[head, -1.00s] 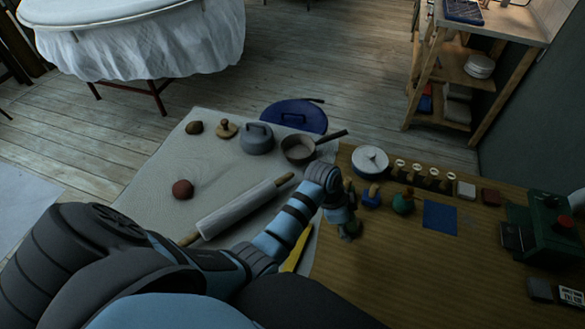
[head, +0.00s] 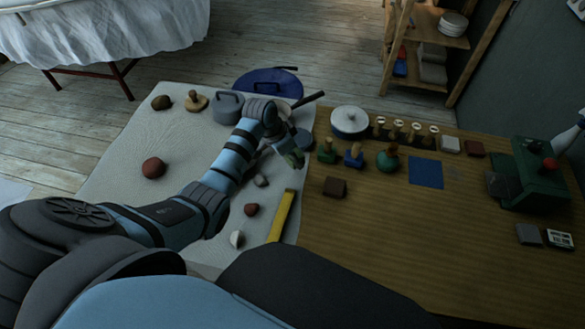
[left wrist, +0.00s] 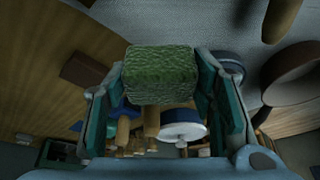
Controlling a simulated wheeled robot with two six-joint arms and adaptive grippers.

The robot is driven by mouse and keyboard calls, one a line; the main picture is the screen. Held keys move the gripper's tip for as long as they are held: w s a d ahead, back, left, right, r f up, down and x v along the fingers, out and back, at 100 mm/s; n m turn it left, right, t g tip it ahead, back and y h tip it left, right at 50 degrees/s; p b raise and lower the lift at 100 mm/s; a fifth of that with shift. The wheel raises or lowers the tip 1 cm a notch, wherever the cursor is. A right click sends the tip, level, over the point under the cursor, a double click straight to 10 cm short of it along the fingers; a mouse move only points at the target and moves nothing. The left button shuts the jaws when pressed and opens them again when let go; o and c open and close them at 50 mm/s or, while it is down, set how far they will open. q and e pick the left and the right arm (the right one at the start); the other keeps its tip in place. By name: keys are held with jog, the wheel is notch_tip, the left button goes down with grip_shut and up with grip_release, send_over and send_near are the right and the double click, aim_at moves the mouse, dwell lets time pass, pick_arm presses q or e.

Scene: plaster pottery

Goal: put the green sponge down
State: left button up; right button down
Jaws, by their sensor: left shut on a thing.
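The green sponge (left wrist: 162,75) is a rough block between the two fingers of my left gripper (left wrist: 165,95) in the left wrist view. The gripper is shut on it. In the head view my left gripper (head: 287,148) hangs near the seam between the white cloth (head: 118,150) and the wooden board (head: 400,240). The sponge (head: 295,158) shows only as a small dark green patch at the fingertips there. I cannot tell whether it touches the surface. My right gripper is not in view.
Green and blue stamps (head: 354,155), a round-bodied green one (head: 388,160) and a brown block (head: 335,187) stand just right of my gripper. A white-lidded pot (head: 349,122) and a dark pan are behind. A yellow bar (head: 281,215) lies nearer. The board's front is clear.

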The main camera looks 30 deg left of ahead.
aim_at(291, 164)
pick_arm(q)
notch_tip(291, 164, down, 5)
jog(key=shift+b, duration=0.65)
jog(key=o, duration=1.2)
jog(key=shift+f, duration=0.1)
jog(key=shift+r, duration=0.3)
jog(key=p+v, duration=0.4)
jog(key=v, duration=0.7)
jog(key=shift+s+a+r, duration=0.1)
jog(key=shift+s+r, duration=0.1)
jog(key=shift+r, duration=0.1)
